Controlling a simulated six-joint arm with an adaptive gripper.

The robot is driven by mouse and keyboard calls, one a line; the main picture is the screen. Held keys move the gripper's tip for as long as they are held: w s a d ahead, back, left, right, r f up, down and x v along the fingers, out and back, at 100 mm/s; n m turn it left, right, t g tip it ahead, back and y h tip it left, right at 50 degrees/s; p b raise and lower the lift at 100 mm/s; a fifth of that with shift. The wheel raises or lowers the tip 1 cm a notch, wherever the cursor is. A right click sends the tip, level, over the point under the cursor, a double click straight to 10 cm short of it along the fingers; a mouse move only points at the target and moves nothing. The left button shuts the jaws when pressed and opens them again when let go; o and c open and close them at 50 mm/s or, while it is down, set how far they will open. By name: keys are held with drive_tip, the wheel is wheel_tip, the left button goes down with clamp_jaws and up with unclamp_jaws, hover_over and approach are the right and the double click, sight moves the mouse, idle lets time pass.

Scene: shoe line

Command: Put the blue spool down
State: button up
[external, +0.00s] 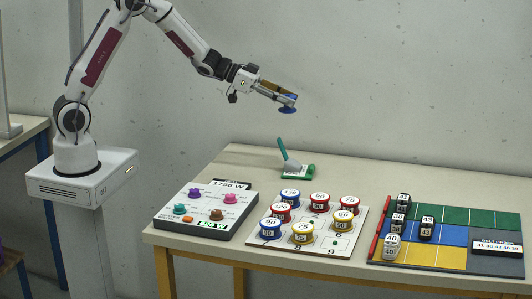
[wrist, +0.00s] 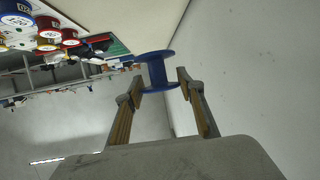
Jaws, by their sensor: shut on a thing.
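My gripper (external: 282,97) is raised in the air above the back of the table, shut on a blue spool (external: 288,108). In the wrist view, the blue spool (wrist: 156,74) sits between the two fingertips, its flanges showing at both ends. It touches nothing below. The white spool board (external: 262,246) lies on the table, lower and to the right of my gripper. It carries several blue, red and yellow spools with number labels, including a blue one (external: 269,231) at its front left. The board's front right part has no spool, only a small dark green mark.
A control panel (external: 190,226) with coloured knobs is left of the board. A teal-handled tool (external: 283,150) stands on a green base behind it. Bare tabletop (external: 236,168) lies at the back left.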

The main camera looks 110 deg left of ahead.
drive_tip(key=s+d+f+m+h, duration=0.2)
drive_tip(key=s+d+f, duration=0.2)
drive_tip(key=s, duration=0.2)
drive_tip(key=s+d+f+m+h, duration=0.1)
drive_tip(key=s+d+f+h, duration=0.1)
drive_tip(key=s+d+f, duration=0.2)
drive_tip(key=shift+s+d+f+m, duration=0.35)
drive_tip(key=shift+s+f+m, duration=0.05)
drive_tip(key=shift+s, duration=1.35)
drive_tip(key=shift+f, duration=2.9)
drive_tip(key=shift+f, duration=2.1)
drive_tip(key=shift+f, duration=0.1)
drive_tip(key=o, duration=1.1)
